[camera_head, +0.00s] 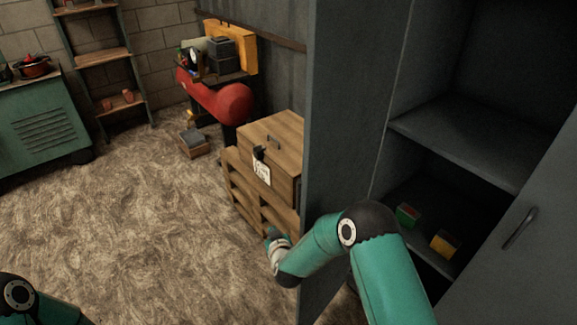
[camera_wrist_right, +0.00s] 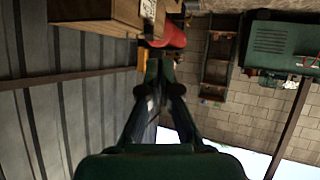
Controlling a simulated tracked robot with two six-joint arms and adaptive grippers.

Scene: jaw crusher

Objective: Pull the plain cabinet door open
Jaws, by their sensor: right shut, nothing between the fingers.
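The grey metal cabinet (camera_head: 455,140) stands at the right in the head view, with its shelves exposed. A tall plain grey panel (camera_head: 345,110) without a visible handle stands at the left of the opening. It looks like the plain door swung out, but I cannot be sure it is not the side wall. Another grey door (camera_head: 515,265) with a handle (camera_head: 520,228) is at the lower right. My right arm crosses in front of the plain panel. My right gripper (camera_head: 271,236) is beyond its left edge; its shut, empty fingers show in the wrist view (camera_wrist_right: 161,75). My left gripper is out of view.
Wooden crates (camera_head: 270,140) stand just behind my right gripper. A red tank (camera_head: 222,98) is farther back. Small green and yellow boxes (camera_head: 445,243) sit on the lower shelf. The carpet-like floor (camera_head: 130,220) at left is mostly clear.

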